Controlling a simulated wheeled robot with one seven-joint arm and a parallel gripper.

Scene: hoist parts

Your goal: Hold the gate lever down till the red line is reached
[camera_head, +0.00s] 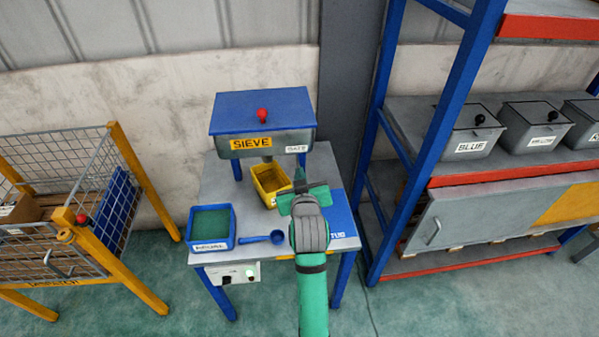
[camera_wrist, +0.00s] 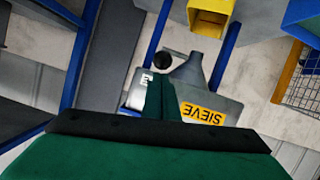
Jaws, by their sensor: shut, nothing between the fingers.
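The grey sieve hopper (camera_head: 272,143) with a blue lid and a red knob stands on the table. Its GATE label (camera_head: 296,149) is at its front right. The gate lever's black knob (camera_wrist: 163,61) shows in the wrist view, just beyond my fingertips; I cannot tell whether they touch. The spout (camera_wrist: 189,69) is beside it. The yellow bin (camera_head: 264,181) stands below the spout; it also shows in the wrist view (camera_wrist: 211,14). I cannot make out a red line or the bin's fill. My gripper (camera_head: 303,188) is shut and empty, in front of the hopper, right of the bin.
A blue tray (camera_head: 211,241) with green contents and a blue scoop (camera_head: 262,238) are at the table's front left. A control box (camera_head: 233,274) hangs below the front edge. A blue-posted shelf (camera_head: 425,150) stands close on the right, a mesh cage (camera_head: 60,239) on the left.

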